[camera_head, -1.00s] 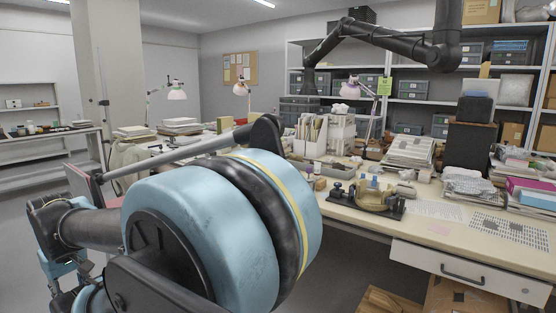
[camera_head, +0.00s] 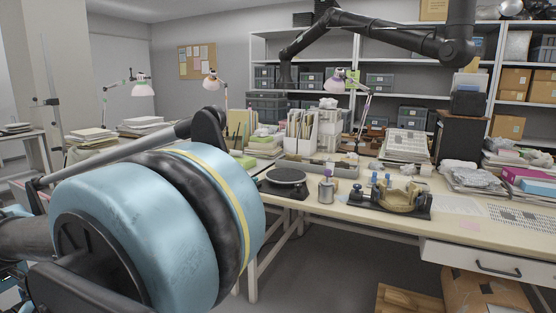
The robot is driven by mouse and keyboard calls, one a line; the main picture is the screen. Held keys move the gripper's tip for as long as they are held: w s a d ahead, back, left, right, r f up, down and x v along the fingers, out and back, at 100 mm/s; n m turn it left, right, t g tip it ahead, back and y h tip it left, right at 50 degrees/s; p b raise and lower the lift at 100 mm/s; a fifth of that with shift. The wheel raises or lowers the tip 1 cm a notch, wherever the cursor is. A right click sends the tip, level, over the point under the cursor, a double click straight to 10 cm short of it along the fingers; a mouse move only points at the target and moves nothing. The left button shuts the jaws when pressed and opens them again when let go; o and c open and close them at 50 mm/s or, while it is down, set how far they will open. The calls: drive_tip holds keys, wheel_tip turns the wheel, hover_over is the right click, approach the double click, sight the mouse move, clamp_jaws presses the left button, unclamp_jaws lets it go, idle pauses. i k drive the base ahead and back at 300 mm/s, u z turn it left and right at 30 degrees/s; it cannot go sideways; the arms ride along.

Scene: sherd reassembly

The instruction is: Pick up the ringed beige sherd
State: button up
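A beige curved pottery piece (camera_head: 403,199) rests on a black stand (camera_head: 362,201) near the front of the long table. I cannot tell whether it is the ringed beige sherd, and no ring shows at this size. My blue and black arm link (camera_head: 110,225) fills the lower left and hides what is behind it. My gripper's fingers cannot be made out in the view.
The cream table (camera_head: 462,226) carries a round black turntable (camera_head: 286,175), a metal can (camera_head: 326,190), a white file holder (camera_head: 300,139) and paper stacks. A drawer (camera_head: 482,262) and a wooden crate (camera_head: 408,300) are below. Open floor lies under the table's middle.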

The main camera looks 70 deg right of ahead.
sight(291, 158)
drive_tip(key=i, duration=1.45)
drive_tip(key=z, duration=4)
drive_tip(key=i, duration=1.15)
